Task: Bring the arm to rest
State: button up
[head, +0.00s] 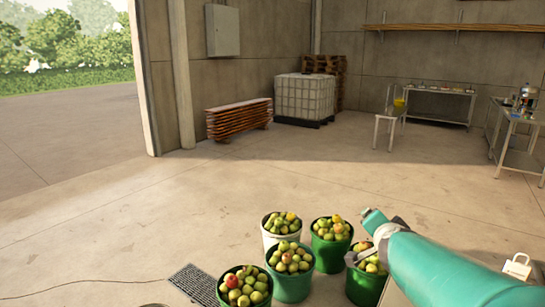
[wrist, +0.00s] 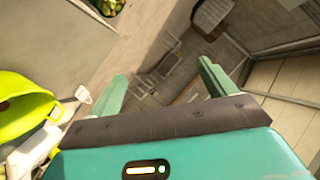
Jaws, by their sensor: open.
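My teal arm reaches in from the lower right of the head view, and my gripper (head: 361,235) is at its end, over the right side of the apple buckets. In the wrist view my gripper (wrist: 163,80) shows two green fingers spread apart with nothing between them. A green bucket of apples (head: 367,288) stands just below the gripper in the head view, partly hidden by it. Whether the gripper touches that bucket is not clear.
More apple buckets stand beside it, including a white one (head: 270,240) and a green one (head: 330,256). A floor grate (head: 194,283) lies to their left. A lime-green tub (wrist: 22,105) shows in the wrist view. Open floor lies beyond, towards a white tank (head: 304,97).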

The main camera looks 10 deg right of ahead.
jog(key=s+a+n+y, duration=0.4)
jog(key=a+n+y, duration=0.15)
jog(key=a, duration=0.65)
jog(key=s+a+f+n+g, duration=0.2)
jog(key=s+a+n+g, duration=0.1)
jog(key=s, duration=0.5)
jog(key=s+a+f+n+g, duration=0.3)
jog(key=s+a+n, duration=0.2)
jog(key=s, duration=0.3)
jog(key=shift+s+f, duration=0.15)
jog(key=shift+f, duration=0.2)
jog(key=c, duration=1)
jog(key=shift+d, duration=0.1)
